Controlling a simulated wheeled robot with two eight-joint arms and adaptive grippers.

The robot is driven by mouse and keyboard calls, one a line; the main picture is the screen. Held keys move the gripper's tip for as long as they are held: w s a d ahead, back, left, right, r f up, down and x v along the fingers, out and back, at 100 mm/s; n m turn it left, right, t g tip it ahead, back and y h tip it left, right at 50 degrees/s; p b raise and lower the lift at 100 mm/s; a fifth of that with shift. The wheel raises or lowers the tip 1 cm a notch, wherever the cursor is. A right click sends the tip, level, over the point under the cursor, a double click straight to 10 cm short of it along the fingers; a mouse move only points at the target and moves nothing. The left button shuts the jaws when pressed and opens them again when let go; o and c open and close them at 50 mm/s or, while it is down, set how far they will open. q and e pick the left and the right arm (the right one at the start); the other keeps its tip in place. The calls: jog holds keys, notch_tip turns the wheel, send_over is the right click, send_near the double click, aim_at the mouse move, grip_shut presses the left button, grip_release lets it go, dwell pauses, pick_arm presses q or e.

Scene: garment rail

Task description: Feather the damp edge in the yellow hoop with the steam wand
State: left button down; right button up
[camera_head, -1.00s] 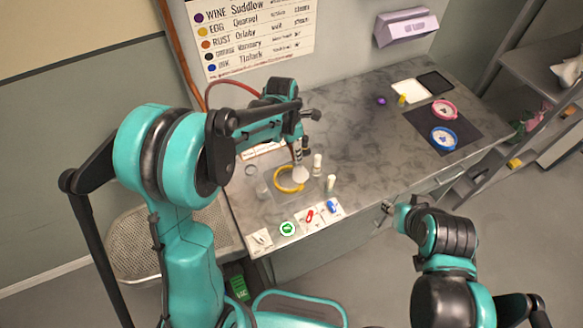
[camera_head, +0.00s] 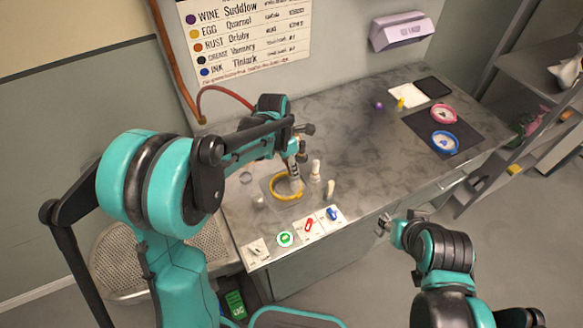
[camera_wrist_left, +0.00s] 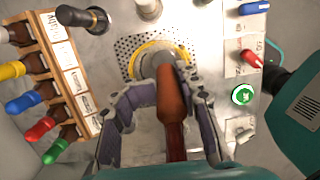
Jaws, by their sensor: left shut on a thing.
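The yellow hoop (camera_head: 273,194) lies near the left end of the grey bench; it also shows in the left wrist view (camera_wrist_left: 143,54). My left gripper (camera_head: 292,170) is above the hoop. In the left wrist view its fingers (camera_wrist_left: 163,108) are shut around the brown handle of the steam wand (camera_wrist_left: 172,95). The wand points down at the hoop, and its tip is hidden behind the handle there. I cannot tell whether the tip touches the cloth, nor see the damp edge clearly. My right gripper (camera_head: 399,219) looks open and empty, off the bench's front edge.
Cards with green, red and blue items (camera_head: 309,226) line the front edge. A wooden rack of coloured bottles (camera_wrist_left: 62,70) is beside the wand. Pink and blue hoops (camera_head: 445,141) lie far right. The bench middle is clear.

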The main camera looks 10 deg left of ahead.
pick_arm(q)
jog(key=shift+d, duration=0.1)
dwell(0.3)
jog(key=shift+w, duration=0.2)
jog(key=w+a, duration=0.2)
jog(key=a, duration=0.1)
jog(key=shift+w+f, duration=0.1)
jog(key=shift+w, duration=0.15)
dwell(0.6)
jog(key=shift+a, duration=0.15)
